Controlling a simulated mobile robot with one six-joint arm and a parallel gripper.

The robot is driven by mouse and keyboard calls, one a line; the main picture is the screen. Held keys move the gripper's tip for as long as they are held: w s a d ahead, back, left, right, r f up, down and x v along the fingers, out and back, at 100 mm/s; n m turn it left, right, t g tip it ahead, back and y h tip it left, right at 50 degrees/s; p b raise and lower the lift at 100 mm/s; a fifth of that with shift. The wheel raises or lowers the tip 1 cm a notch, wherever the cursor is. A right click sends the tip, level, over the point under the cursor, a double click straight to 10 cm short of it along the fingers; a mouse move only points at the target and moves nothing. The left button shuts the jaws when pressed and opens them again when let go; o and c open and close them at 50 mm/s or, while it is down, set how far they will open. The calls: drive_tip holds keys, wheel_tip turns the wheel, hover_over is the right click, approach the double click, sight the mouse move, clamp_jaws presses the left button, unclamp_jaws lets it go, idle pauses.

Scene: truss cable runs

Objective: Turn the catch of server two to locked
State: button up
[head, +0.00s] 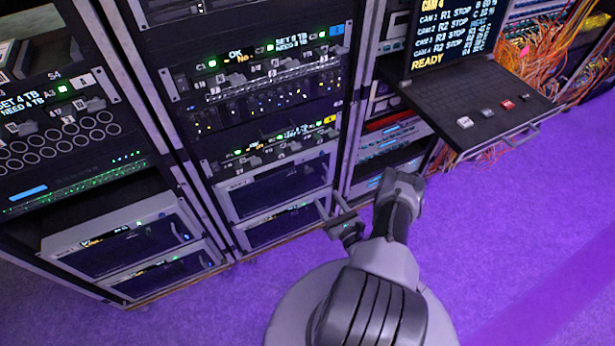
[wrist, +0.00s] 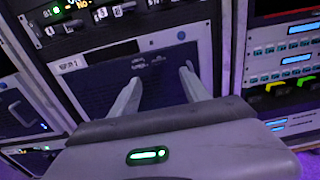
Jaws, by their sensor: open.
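The middle rack holds a server row with a blue tag (head: 337,29) and, below it, a server row with a yellow tag (head: 329,120). Small levers, such as the grey one (head: 228,80), sit under their displays. I cannot tell which row is server two or how its catch stands. My gripper (head: 331,206) is open and empty, low in front of the middle rack. In the wrist view its spread fingers (wrist: 162,74) point at a dark blue front panel (wrist: 160,62); a lit server row (wrist: 100,14) shows above that panel.
A pull-out shelf (head: 477,108) with several buttons juts out at the right under a screen (head: 450,35). The left rack (head: 70,130) stands beside the middle one. The purple floor (head: 500,230) is clear at the right.

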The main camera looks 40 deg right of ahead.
sight(310, 173)
drive_tip(key=b+x, duration=0.3)
drive_tip(key=x, duration=0.9)
drive_tip(key=shift+w+a, duration=0.1)
drive_tip(key=shift+a, duration=0.05)
clamp_jaws()
